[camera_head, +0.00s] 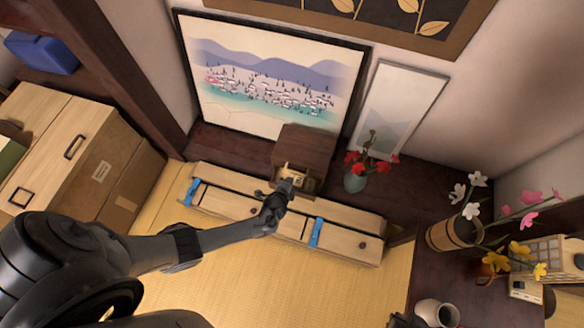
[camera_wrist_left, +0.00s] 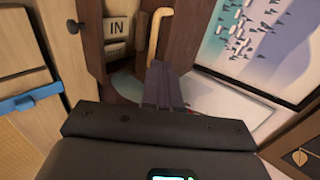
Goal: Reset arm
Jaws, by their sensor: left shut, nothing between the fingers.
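My left arm reaches in from the left in the head view. Its gripper (camera_head: 286,188) is in front of the small dark wooden box (camera_head: 306,146), over the long low wooden chest. In the left wrist view the fingers (camera_wrist_left: 163,78) are together with nothing between them. Beyond them are a light curved handle (camera_wrist_left: 158,32) and a block marked "IN" (camera_wrist_left: 117,28). I cannot tell whether the fingers touch the box.
The low chest (camera_head: 345,229) has blue straps (camera_head: 316,232). A vase with red flowers (camera_head: 355,180) stands right of the box, near leaning pictures (camera_head: 270,72). Wooden drawers (camera_head: 60,140) are at left. A table with flowers (camera_head: 450,270) is at right. Tatami (camera_head: 290,285) is open in front.

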